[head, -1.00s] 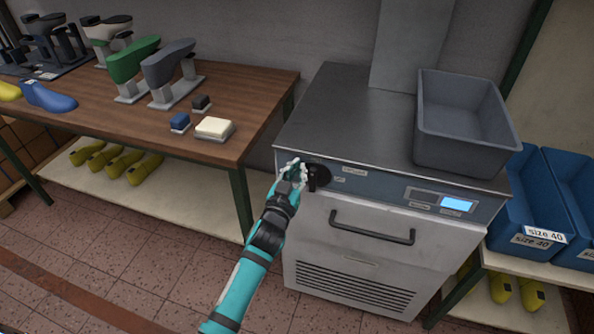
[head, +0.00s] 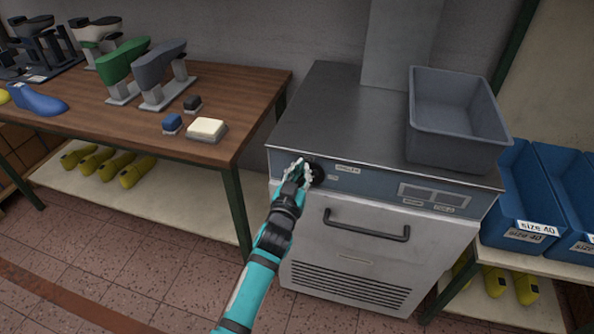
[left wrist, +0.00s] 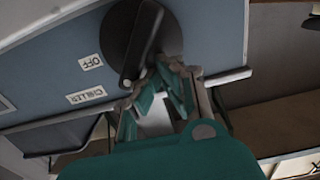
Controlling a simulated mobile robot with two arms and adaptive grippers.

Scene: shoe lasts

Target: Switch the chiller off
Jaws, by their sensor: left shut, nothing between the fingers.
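The chiller (head: 350,235) is a grey metal cabinet with a blue-grey control strip. A black rotary knob (left wrist: 125,45) sits at the left end of the strip, and it also shows partly behind my gripper in the head view (head: 318,174). In the left wrist view an OFF label (left wrist: 91,62) and a CHILLER label (left wrist: 86,95) are beside it. The display (head: 433,196) on the strip is dark. My left gripper (head: 301,172) is shut and empty, its fingertips at the knob's handle; whether they touch it is unclear. My right gripper is out of view.
A grey bin (head: 455,125) stands on the chiller's top at the right. A wooden table (head: 235,95) with shoe lasts on stands is at the left. Blue size 40 bins (head: 525,205) stand on a shelf at the right. The chiller has a black drawer handle (head: 366,228).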

